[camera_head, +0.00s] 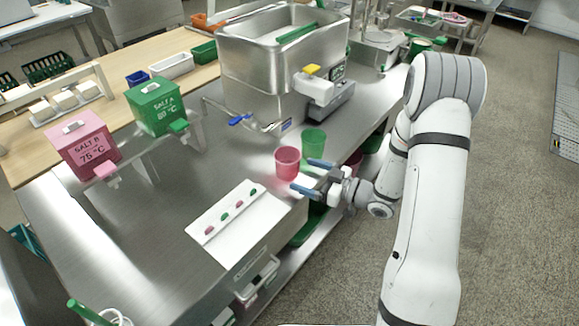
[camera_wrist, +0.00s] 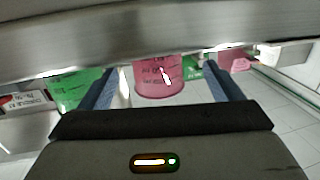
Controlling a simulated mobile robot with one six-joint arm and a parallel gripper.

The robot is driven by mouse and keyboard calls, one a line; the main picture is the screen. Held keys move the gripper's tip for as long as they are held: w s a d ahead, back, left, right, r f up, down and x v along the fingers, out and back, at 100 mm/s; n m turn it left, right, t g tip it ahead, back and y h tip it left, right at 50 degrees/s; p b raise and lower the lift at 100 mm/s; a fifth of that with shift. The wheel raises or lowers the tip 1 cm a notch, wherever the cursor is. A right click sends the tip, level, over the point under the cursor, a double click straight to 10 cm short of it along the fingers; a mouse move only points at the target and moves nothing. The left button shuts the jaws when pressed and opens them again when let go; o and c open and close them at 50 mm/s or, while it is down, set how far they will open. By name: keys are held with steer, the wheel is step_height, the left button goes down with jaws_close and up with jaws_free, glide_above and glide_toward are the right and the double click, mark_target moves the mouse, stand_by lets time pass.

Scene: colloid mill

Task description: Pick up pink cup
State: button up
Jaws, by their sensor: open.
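The pink cup (camera_head: 287,162) stands upright on the steel table near its front edge, just left of the green cup. My gripper (camera_head: 306,176) is open, its two blue-grey fingers apart and pointing left toward the pink cup. In the wrist view the pink cup (camera_wrist: 158,76) shows between the two fingers of my gripper (camera_wrist: 162,88), a little beyond their tips or level with them; I cannot tell which. Nothing is held.
A green cup (camera_head: 313,141) stands close behind, right of the pink cup. A white board (camera_head: 238,224) with small coloured pieces lies in front. A steel tank (camera_head: 275,75) with a blue-handled valve (camera_head: 240,119) stands behind. Pink (camera_head: 82,144) and green (camera_head: 155,107) salt boxes are at left.

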mark_target(298, 170)
steer(key=x, duration=0.5)
steer(key=shift+w+r+p, duration=0.1)
steer(key=shift+w+p, duration=0.2)
steer(key=c, duration=1.1)
